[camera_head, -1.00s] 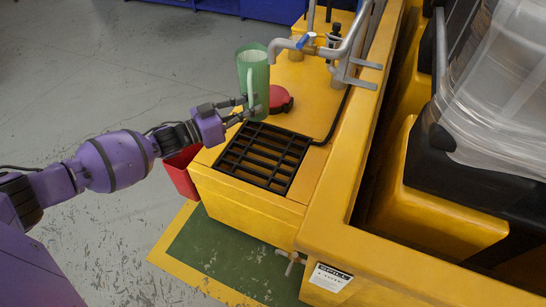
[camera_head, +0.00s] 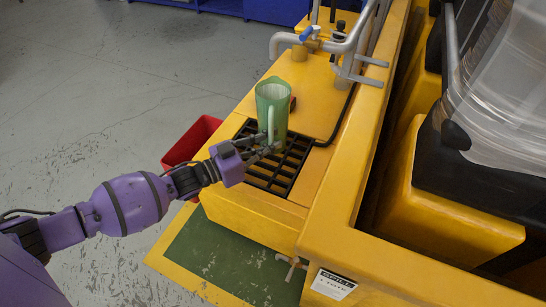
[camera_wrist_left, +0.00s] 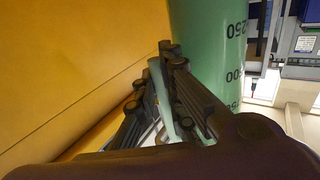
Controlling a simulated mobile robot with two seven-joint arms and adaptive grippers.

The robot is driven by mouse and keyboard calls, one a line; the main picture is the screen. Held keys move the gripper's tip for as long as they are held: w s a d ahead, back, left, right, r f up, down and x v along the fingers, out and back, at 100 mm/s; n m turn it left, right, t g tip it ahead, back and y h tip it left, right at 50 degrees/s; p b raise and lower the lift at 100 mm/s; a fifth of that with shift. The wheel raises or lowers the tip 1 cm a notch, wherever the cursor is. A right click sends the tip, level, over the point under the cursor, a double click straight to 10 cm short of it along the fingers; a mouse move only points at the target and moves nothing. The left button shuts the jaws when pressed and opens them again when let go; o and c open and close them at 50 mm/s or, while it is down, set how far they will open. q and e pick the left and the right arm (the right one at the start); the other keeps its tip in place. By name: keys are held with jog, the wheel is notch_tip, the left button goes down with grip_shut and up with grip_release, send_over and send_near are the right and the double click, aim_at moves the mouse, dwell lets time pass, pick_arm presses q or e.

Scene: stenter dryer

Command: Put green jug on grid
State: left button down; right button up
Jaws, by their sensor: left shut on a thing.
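The green jug (camera_head: 272,103) is upright over the far part of the black grid (camera_head: 262,181) in the head view. I cannot tell whether its base touches the grid. My left gripper (camera_head: 268,146) is at the jug's near side, shut on its handle. In the left wrist view the fingers (camera_wrist_left: 168,85) close around the pale handle, and the green jug wall (camera_wrist_left: 208,50) with black scale numbers stands beside them. My right gripper is not in view.
The grid sits in a yellow counter top (camera_head: 318,110). A red bin (camera_head: 190,142) stands left of the counter. Grey pipes and a tap (camera_head: 285,42) rise behind the jug. A yellow wall (camera_head: 345,165) borders the right side, with a black hose along it.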

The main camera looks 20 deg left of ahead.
pick_arm(q)
jog(key=shift+d+f, duration=0.15)
jog(key=f, duration=0.1)
jog(key=f+b, duration=0.1)
jog(key=f, duration=0.2)
jog(key=shift+s+d+b, duration=0.2)
jog(key=shift+d+b, duration=0.05)
jog(key=shift+b, duration=0.05)
jog(key=shift+r, duration=0.2)
jog(key=c, duration=2.3)
grip_release()
jog(key=shift+f, duration=0.25)
jog(key=o, duration=0.5)
jog(key=shift+c, duration=0.2)
